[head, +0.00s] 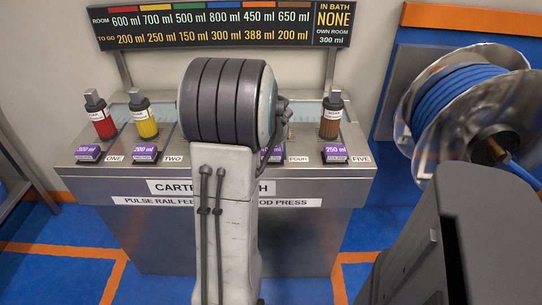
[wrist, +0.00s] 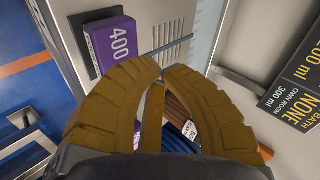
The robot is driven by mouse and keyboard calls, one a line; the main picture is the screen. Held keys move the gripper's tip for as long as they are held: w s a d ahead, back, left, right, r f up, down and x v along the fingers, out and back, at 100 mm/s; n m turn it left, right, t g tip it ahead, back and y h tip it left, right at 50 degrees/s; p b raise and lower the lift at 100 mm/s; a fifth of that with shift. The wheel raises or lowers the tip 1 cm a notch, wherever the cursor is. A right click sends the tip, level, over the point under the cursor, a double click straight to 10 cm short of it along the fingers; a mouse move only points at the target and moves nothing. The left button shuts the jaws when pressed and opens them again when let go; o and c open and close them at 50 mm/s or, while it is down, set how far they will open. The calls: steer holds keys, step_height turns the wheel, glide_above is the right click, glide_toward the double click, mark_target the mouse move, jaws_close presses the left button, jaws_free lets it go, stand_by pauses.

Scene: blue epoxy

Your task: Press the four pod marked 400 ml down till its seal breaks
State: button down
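The purple pod marked 400 (wrist: 118,40) sits in a dark surround on the grey deck at the upper left of the wrist view. In the head view the pod by the FOUR label (head: 276,155) is mostly hidden behind my arm. My gripper (wrist: 161,67) has two brown curved fingers with their tips together or nearly so. Nothing shows pinched between the tips. They appear beside the pod, below and right of it in the wrist view. I cannot tell their height above it or whether they touch it.
The steel press bench (head: 120,172) carries red (head: 103,121), yellow (head: 144,121) and brown (head: 331,118) cartridges, with purple pods in front, including one marked 250 ml (head: 335,152). A readout board (head: 220,24) stands behind. A blue hose reel (head: 460,95) is at the right.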

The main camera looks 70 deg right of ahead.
steer(key=shift+f+b, duration=0.4)
steer(key=shift+f, duration=0.35)
steer(key=shift+f+b, duration=1.2)
steer(key=shift+b, duration=0.15)
stand_by(2.1)
steer(key=shift+r, duration=0.15)
steer(key=shift+r+p, duration=0.8)
steer(key=shift+r, duration=0.25)
steer(key=shift+r, duration=0.1)
steer(key=shift+r+p, duration=1.7)
steer(key=shift+r, duration=0.75)
